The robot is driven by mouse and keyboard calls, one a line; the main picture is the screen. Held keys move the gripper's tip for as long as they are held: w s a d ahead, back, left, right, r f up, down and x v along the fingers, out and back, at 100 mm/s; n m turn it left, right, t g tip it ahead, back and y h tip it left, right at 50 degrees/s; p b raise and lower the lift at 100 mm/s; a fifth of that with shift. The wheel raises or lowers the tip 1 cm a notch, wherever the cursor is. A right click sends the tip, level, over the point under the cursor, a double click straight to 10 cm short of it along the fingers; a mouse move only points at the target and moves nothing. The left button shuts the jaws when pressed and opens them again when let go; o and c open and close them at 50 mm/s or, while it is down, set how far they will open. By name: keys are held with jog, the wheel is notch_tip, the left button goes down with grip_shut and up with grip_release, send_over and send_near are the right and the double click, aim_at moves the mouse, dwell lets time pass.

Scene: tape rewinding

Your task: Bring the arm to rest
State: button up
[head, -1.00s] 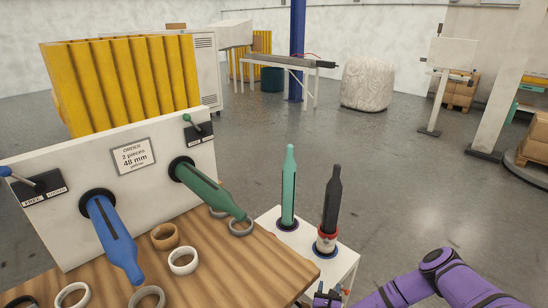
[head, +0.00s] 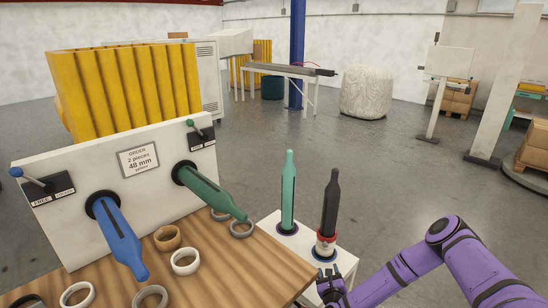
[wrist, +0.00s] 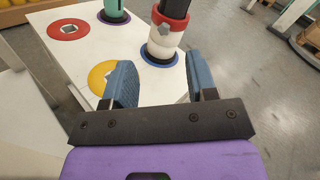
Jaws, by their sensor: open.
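My purple arm reaches in from the lower right of the head view. My gripper (head: 332,284) is at the front right of the small white stand (head: 262,224). In the wrist view my gripper (wrist: 160,85) is open, with two blue fingers apart and nothing between them. Beyond the fingers, on the stand, is the black upright mandrel (head: 330,205) with white and red rings (head: 326,244) around its base. A teal upright mandrel (head: 288,195) stands to its left.
The wooden table (head: 215,275) carries several loose rings. A white panel (head: 70,205) holds a blue mandrel (head: 118,238) and a green mandrel (head: 210,190), both jutting forward. An order sign (head: 138,160) is on the panel. Open floor lies to the right.

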jog(key=w+r+n+g+y, duration=0.2)
jog(key=w+r+n+y, duration=0.15)
jog(key=r+n, duration=0.5)
jog(key=w+r+n+g+y, duration=0.2)
jog(key=w+r+n, duration=0.35)
jog(key=r, duration=0.55)
jog(key=s+d+r+n+g+h, duration=0.1)
jog(key=s+d+r+n, duration=0.15)
jog(key=r, duration=0.55)
jog(key=s+d+r+n+g+h, duration=0.1)
jog(key=s+r+n+g, duration=0.1)
jog(key=r+n, duration=0.35)
jog(key=s+d+r+n+g, duration=0.1)
jog(key=s+r+n, duration=0.1)
jog(key=r, duration=0.8)
jog(key=s+d+r+n+g+h, duration=0.2)
jog(key=s+d+r+n+h, duration=0.15)
jog(key=s+r, duration=1.45)
jog(key=s+d+r+n+g, duration=0.2)
jog(key=s+n, duration=0.2)
jog(key=s, duration=1.8)
jog(key=shift+s+r+y, duration=0.15)
jog(key=shift+s+y, duration=0.15)
jog(key=shift+s, duration=0.1)
